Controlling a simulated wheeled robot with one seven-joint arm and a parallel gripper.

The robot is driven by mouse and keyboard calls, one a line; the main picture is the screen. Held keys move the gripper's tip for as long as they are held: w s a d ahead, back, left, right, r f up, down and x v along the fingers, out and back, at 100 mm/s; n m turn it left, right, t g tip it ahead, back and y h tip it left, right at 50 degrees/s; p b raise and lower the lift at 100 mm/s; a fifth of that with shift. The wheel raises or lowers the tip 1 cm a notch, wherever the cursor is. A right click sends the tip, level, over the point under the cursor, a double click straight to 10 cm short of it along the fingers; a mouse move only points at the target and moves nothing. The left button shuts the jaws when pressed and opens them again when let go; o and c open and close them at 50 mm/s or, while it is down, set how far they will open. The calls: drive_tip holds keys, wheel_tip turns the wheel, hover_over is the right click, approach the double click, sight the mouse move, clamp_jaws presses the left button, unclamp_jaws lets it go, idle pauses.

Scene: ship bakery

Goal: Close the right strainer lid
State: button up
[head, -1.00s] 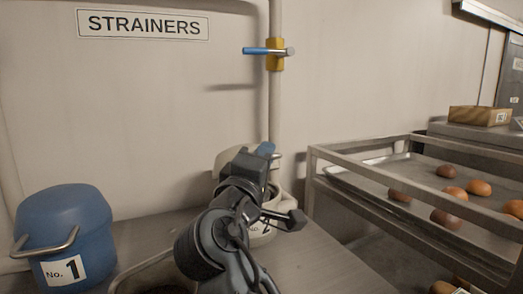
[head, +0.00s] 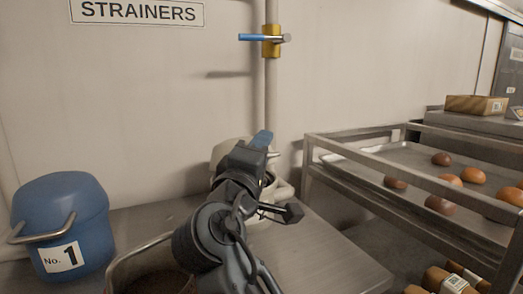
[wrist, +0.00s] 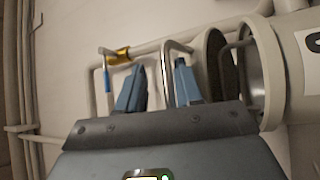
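The right strainer is a cream pot partly hidden behind my arm in the head view (head: 282,192). In the wrist view its body (wrist: 268,75) is at the right, tipped on its side by the camera angle. Its lid (wrist: 212,70) stands open, and the raised lid also shows in the head view (head: 224,154). A bent metal lid handle (wrist: 168,62) shows in the wrist view, appearing between my fingers. My gripper (wrist: 158,85) is open, with two blue fingers apart; contact with the handle cannot be told. In the head view my gripper (head: 262,139) is beside the lid.
A blue strainer (head: 75,215) marked No. 1 stands at the left, shut. An open round vessel (head: 125,262) is at the front edge. A pipe with a blue-handled valve (head: 272,40) rises behind. A metal rack (head: 310,165) with buns is close on the right.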

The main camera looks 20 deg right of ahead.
drive_tip(key=shift+a, duration=0.1)
drive_tip(key=v, duration=0.7)
drive_tip(key=shift+s+a+b, duration=0.25)
drive_tip(key=shift+b, duration=0.1)
drive_tip(key=shift+f, duration=0.1)
